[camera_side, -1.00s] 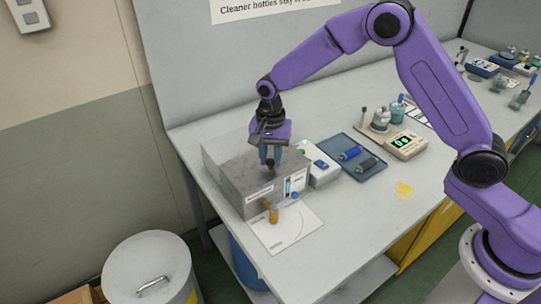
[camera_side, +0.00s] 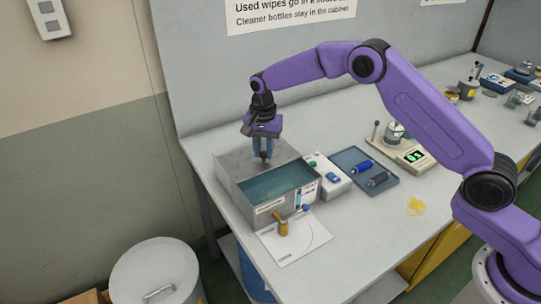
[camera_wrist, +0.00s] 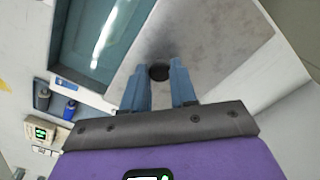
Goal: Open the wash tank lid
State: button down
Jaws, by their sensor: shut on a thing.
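The wash tank (camera_side: 256,213) is a grey metal box at the left part of the bench. Its lid (camera_side: 237,164) is a flat grey plate lying over the back part of the tank, and the front part is uncovered, showing a teal interior (camera_side: 275,184). My gripper (camera_side: 264,156) points down at the lid with its blue fingers shut on the dark round lid knob (camera_wrist: 158,72). In the wrist view the knob sits between the fingertips, with the lid (camera_wrist: 215,40) around it and the teal opening (camera_wrist: 100,45) to the left.
A white box (camera_side: 330,180) stands right of the tank, beside a blue tray (camera_side: 380,190) holding small rollers. A white sheet (camera_side: 300,240) with a brown-handled tool (camera_side: 283,228) lies in front. The bench front is mostly clear.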

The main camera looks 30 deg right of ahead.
jog(key=shift+w, duration=1.45)
jog(key=c, duration=0.9)
grip_release()
jog(key=shift+r, duration=0.15)
notch_tip(320, 180, up, 17)
jog(key=shift+r, duration=0.1)
